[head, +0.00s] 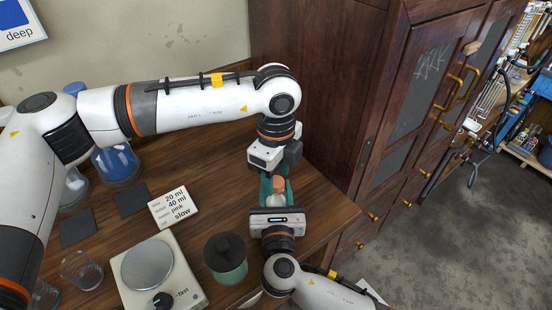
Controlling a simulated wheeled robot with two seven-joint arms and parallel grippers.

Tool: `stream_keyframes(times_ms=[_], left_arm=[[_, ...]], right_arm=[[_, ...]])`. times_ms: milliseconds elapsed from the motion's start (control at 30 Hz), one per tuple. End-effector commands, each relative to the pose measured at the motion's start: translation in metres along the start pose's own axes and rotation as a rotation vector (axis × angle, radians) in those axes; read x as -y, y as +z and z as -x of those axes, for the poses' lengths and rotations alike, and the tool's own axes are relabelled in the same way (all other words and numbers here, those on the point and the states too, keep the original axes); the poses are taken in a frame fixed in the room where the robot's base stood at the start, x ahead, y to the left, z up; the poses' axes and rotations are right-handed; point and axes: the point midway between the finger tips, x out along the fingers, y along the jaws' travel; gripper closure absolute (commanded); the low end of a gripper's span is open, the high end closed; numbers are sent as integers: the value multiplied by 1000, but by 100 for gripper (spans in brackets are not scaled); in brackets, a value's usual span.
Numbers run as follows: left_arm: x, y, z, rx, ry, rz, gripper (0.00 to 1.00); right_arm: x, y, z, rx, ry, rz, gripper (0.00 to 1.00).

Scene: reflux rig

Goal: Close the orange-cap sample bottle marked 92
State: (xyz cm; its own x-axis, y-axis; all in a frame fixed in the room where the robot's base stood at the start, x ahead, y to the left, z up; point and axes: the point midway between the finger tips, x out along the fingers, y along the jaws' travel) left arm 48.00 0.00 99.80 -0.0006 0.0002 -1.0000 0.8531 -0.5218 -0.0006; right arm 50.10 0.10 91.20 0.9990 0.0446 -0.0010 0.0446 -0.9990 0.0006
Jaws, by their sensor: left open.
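The sample bottle (276,200) is small and pale, with an orange cap (279,183) at its top. It is near the right end of the wooden table, partly hidden between the grippers. Whether the cap is seated or loose cannot be told, and no number is readable. My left gripper (276,174) comes down from above, open, with its fingers near the cap. My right gripper (275,198) comes in from the bottom, with teal fingers on both sides of the bottle body, and appears shut on it.
A dark-lidded green jar (226,258) and a hotplate stirrer (158,275) stand left of my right gripper. A note card (174,205), dark mats (131,202) and blue-filled glassware (116,165) lie further left. A wooden cabinet (320,80) rises close behind and right.

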Motion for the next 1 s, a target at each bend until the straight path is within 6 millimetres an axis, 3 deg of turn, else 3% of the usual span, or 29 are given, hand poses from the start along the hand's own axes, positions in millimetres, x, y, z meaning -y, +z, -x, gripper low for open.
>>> stream_keyframes(times_ms=[400,467,700,867,1000], left_arm=[[0,0,-10,1,1,0,52],[0,0,-10,1,1,0,58],[0,0,-10,0,1,0,97],[0,0,-10,0,1,-14,97],[0,0,-10,1,1,-175,97]], right_arm=[[0,0,0,0,0,0,100],[0,0,0,0,0,0,100],[0,0,0,0,0,0,100],[0,0,0,0,0,0,100],[0,0,0,0,0,0,100]])
